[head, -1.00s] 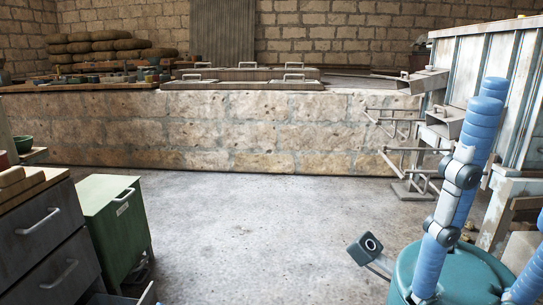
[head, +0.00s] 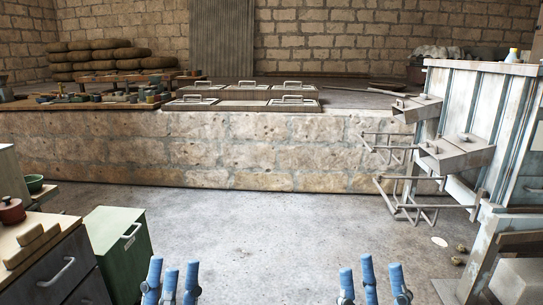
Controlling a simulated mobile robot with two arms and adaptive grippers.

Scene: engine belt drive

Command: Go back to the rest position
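My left gripper (head: 173,266) shows at the bottom edge, left of centre. Its blue fingers point up, straight and apart, with nothing between them. My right gripper (head: 370,267) shows at the bottom edge, right of centre. Its blue fingers also point up, spread apart and empty. The palms and wrists of both are below the picture. Both grippers appear over the bare grey floor and touch nothing that I can see.
A green cabinet (head: 120,255) and a grey drawer unit (head: 62,272) stand at left. A low stone wall (head: 240,150) crosses ahead. A pale metal-and-wood structure (head: 490,120) with projecting racks (head: 410,200) stands at right. The floor (head: 265,225) between is clear.

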